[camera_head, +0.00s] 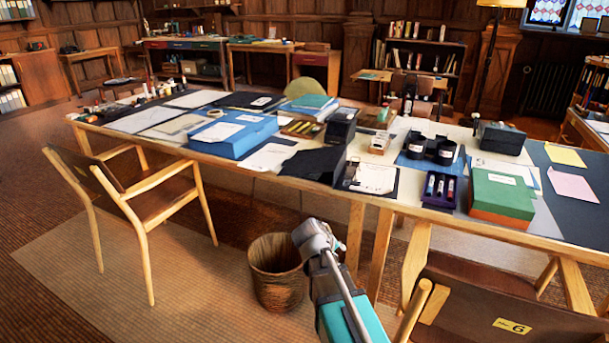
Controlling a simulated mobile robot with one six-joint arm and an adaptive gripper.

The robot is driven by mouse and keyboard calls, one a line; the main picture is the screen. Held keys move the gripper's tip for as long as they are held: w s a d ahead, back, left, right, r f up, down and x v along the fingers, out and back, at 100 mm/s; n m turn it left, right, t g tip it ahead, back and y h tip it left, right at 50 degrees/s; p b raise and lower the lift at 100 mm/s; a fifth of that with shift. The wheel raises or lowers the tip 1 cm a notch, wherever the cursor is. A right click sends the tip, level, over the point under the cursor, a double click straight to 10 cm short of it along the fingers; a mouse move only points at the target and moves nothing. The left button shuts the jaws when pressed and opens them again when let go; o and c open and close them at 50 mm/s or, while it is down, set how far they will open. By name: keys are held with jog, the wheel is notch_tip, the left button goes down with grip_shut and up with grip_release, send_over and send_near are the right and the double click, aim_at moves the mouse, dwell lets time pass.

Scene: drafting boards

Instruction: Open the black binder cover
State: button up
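A black, binder-like object (315,163) lies near the front edge of the long table, left of the table's middle. Its top looks dark and flat, with a raised right side. A second flat black folder (240,100) lies at the table's back left, with a small white label. I cannot tell for sure which one is the black binder. My arm reaches up from the bottom, in front of the table and below the first black object. No gripper fingers can be made out, and the arm touches nothing on the table.
A blue box file (232,137) is left of the black object; a clipboard with paper (373,178) is right of it. Black cups, a pen tray (440,188) and a green box (501,195) stand farther right. A wicker basket (277,275) and wooden chairs (135,190) occupy the floor in front.

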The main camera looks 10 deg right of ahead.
jog(key=w+a+r+n+t+h+b, duration=0.1)
jog(key=w+r+n+t, duration=0.15)
jog(key=w, duration=0.25)
jog(key=w+a+r+n+t+h, duration=0.2)
jog(key=w+r+t, duration=0.1)
jog(key=w, duration=0.3)
jog(key=n+t+b, duration=0.1)
jog(key=n+t, duration=0.5)
jog(key=n, duration=0.1)
send_near(307, 170)
jog(key=v, duration=0.4)
jog(key=shift+s+d+r+g+y, duration=0.15)
jog(key=shift+r+g+y, duration=0.1)
jog(key=shift+r+y, duration=0.2)
jog(key=x, duration=1.4)
grip_shut()
